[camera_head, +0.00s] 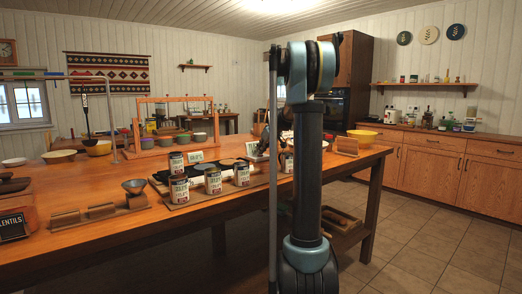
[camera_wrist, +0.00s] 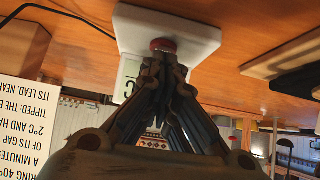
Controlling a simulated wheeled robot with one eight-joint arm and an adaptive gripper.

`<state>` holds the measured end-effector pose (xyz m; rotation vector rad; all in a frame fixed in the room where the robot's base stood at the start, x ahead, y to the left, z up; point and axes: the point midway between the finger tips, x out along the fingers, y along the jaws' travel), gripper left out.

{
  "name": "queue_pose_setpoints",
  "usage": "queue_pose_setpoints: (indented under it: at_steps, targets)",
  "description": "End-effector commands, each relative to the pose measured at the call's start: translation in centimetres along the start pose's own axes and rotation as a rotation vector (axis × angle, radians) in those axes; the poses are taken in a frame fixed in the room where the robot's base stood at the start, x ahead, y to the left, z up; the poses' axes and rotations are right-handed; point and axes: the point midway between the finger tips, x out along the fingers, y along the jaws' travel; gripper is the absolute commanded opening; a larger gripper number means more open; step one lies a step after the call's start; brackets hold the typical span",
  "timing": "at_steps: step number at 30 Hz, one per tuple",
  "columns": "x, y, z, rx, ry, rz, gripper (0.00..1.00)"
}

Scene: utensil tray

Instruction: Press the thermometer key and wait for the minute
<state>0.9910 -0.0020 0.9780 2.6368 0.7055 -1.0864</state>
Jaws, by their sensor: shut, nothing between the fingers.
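In the wrist view, which is upside down, a white device (camera_wrist: 132,30) with a dark letter mark on it stands on the wooden table. It appears to be the thermometer. A round red key (camera_wrist: 163,44) shows on it. My gripper (camera_wrist: 160,56) is shut and empty, with its fingertips right at the key and overlapping its edge. I cannot tell whether the key is pressed down. In the head view my arm stands in front of that part of the table, and I cannot make out the key or the fingertips there.
A printed card (camera_wrist: 22,120) stands beside the device, with a dark cable near it. In the head view several labelled cans (camera_head: 213,181) stand on the long wooden table (camera_head: 95,186). A metal funnel (camera_head: 134,187) and wooden blocks are at left. A yellow bowl (camera_head: 362,136) is at the far right end.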

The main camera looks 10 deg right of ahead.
Motion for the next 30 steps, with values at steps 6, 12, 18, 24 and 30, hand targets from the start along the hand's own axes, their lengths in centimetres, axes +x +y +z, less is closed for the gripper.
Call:
queue_pose_setpoints:
  at_steps: [6, 12, 18, 24, 30]
  targets:
    - [0.1, 0.1, 0.2, 0.001, 0.0, 0.0, 0.0]
    - [1.2, 0.2, 1.3, 0.001, -0.001, 0.001, 0.0]
    - [1.5, 0.1, 1.5, 0.0, -0.006, -0.002, 0.0]
    - [1.5, 0.1, 1.4, 0.0, -0.009, -0.003, 0.0]
    - [-0.4, -0.2, -0.6, -0.002, -0.001, -0.002, 0.0]
